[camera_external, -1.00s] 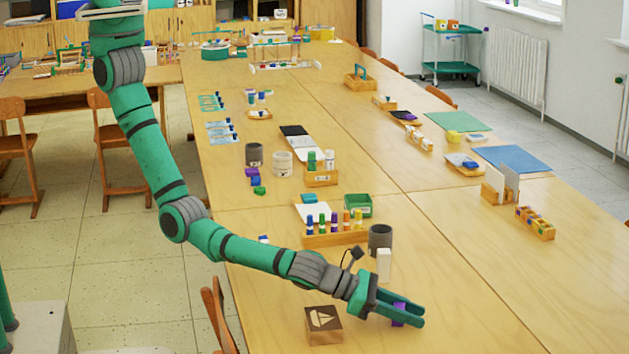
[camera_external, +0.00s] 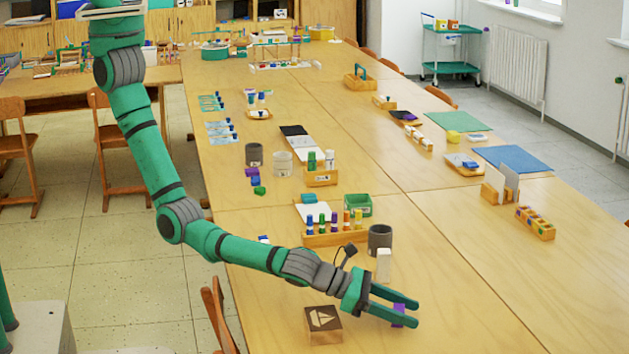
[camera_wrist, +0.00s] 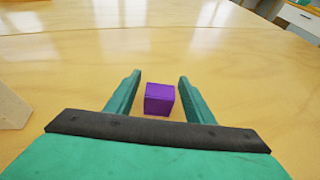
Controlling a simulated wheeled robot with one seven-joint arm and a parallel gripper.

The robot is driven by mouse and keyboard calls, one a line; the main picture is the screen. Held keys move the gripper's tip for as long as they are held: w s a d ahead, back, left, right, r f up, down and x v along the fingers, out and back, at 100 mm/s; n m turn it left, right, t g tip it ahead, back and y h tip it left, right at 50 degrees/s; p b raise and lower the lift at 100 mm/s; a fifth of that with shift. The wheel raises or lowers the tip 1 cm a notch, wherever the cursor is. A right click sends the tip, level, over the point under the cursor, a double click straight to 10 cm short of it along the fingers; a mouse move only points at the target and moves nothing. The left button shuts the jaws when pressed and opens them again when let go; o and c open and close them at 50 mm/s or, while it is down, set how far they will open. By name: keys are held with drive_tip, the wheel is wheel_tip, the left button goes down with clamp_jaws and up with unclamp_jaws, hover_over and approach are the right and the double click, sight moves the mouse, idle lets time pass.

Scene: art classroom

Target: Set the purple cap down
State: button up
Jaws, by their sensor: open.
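The purple cap (camera_wrist: 159,100) is a small purple block-like piece resting on the table. In the wrist view it lies between the two green fingers of my gripper (camera_wrist: 159,98), with a gap on each side. In the external view the purple cap (camera_external: 399,314) shows at the fingers of my gripper (camera_external: 404,308), partly hidden by the nearer finger. My gripper is open, low over the table.
A wooden box with a dark marked top (camera_external: 323,323) stands left of my gripper. A white block (camera_external: 384,264), a grey cup (camera_external: 380,238) and a marker rack (camera_external: 335,238) stand behind it. The table (camera_external: 500,310) to the right is clear.

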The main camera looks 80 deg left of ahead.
drive_tip(key=shift+o, duration=0.6)
drive_tip(key=v, duration=1)
drive_tip(key=shift+s+a+r, duration=0.1)
drive_tip(key=shift+s, duration=0.1)
